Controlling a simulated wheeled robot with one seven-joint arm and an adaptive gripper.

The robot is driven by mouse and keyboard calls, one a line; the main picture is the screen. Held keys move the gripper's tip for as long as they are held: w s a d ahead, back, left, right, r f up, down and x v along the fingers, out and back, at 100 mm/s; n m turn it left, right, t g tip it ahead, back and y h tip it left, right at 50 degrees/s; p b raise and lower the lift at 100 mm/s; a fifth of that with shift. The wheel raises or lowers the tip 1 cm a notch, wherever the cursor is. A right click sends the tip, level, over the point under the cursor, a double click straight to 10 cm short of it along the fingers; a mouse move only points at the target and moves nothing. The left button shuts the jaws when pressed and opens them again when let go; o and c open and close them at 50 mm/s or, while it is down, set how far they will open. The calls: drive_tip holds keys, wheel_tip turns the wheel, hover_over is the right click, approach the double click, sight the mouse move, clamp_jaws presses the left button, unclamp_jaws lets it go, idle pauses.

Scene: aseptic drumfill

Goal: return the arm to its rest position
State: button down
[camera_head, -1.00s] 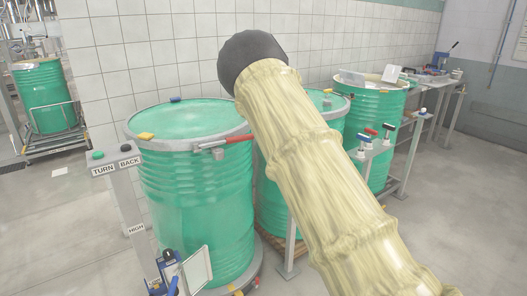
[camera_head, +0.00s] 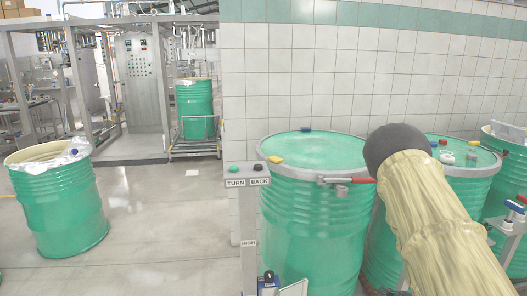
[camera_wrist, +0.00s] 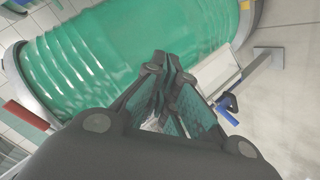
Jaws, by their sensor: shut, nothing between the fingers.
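My arm, in a cream sleeve, rises from the lower right of the head view to a dark rounded end (camera_head: 395,148). That end overlaps the view between the nearest closed green drum (camera_head: 310,215) and the green drum behind it on the right (camera_head: 450,195). The fingers are hidden in the head view. In the wrist view my gripper (camera_wrist: 172,68) is shut and empty. A green drum wall (camera_wrist: 90,60) lies beyond the fingers in that view; no contact shows.
A post with TURN and BACK labels (camera_head: 248,182) stands left of the nearest drum. A red-handled clamp (camera_head: 345,181) sits on its rim. An open green drum (camera_head: 60,205) stands at the left on clear floor (camera_head: 165,230). A tiled wall (camera_head: 330,70) is behind.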

drive_tip(key=s+a+f+m+g+h, duration=0.1)
drive_tip(key=s+a+f+m+g, duration=0.25)
drive_tip(key=s+f, duration=0.45)
drive_tip(key=s+a+f+m+g, duration=0.25)
drive_tip(key=s+a+f, duration=0.35)
drive_tip(key=s, duration=0.5)
drive_tip(key=s+a+f+m+g, duration=0.2)
drive_tip(key=s+a+g, duration=0.1)
drive_tip(key=s, duration=0.7)
drive_tip(key=s+a+f+m+g, duration=0.2)
drive_tip(key=s+a, duration=0.3)
drive_tip(key=s, duration=0.6)
drive_tip(key=shift+s+a+m+g, duration=0.15)
drive_tip(key=shift+s+m+g, duration=0.15)
drive_tip(key=shift+m+g, duration=0.25)
